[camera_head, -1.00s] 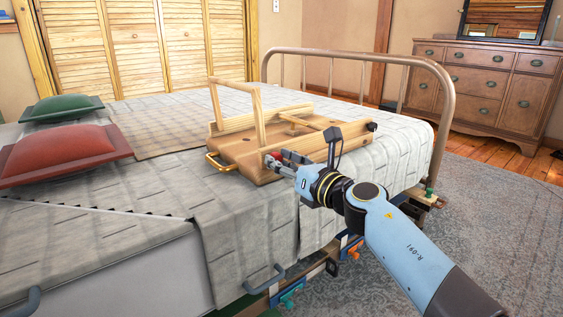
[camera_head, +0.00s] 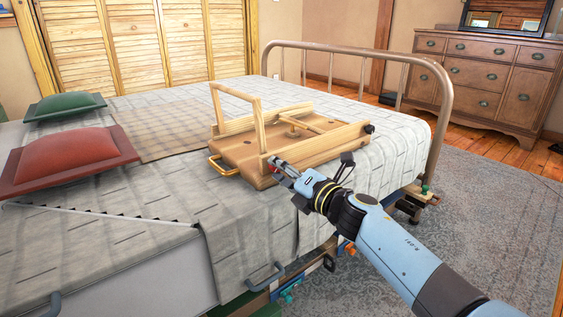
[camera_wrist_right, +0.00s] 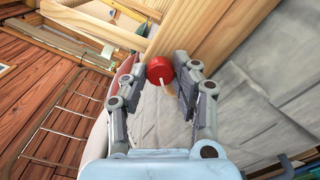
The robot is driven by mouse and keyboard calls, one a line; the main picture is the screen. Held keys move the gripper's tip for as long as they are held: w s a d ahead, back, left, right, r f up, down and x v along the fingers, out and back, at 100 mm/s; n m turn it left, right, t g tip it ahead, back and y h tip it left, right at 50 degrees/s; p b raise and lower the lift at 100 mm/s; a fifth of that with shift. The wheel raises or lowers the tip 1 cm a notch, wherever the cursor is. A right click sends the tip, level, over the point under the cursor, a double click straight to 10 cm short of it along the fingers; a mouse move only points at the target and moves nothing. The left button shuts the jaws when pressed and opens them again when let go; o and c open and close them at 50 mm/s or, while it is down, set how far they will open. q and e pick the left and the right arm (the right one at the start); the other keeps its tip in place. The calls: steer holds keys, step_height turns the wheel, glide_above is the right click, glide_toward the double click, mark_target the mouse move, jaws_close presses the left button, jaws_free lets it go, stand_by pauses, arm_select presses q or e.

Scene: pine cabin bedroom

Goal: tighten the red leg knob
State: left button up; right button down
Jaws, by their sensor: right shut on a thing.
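A wooden bed tray (camera_head: 225,151) lies upside down on the bed, with one leg frame (camera_head: 257,122) standing up and another lying flat. The red leg knob (camera_wrist_right: 159,70) sits at the tray's near edge, by the foot of the upright leg. It has a white mark on its face. My right gripper (camera_head: 279,167) reaches it from the front right. In the right wrist view its fingers (camera_wrist_right: 169,88) are shut on the knob, one on each side. In the head view the fingers mostly hide the knob. My left gripper is not in view.
Red (camera_head: 68,156) and green (camera_head: 64,106) cushion trays lie left on the bed. A metal bed rail (camera_head: 445,105) rises behind my right arm.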

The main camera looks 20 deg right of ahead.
steer(key=m+p, duration=0.2)
steer(key=m, duration=0.2)
steer(key=shift+r, duration=0.15)
steer(key=shift+m+p, duration=0.85)
steer(key=shift+m, duration=0.75)
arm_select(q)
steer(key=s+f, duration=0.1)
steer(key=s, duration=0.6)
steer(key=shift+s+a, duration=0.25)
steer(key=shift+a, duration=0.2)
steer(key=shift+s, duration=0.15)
arm_select(e)
steer(key=shift+f+m, duration=0.2)
steer(key=shift+m, duration=0.1)
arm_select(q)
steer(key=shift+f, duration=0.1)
arm_select(e)
steer(key=c, duration=1)
jaws_free()
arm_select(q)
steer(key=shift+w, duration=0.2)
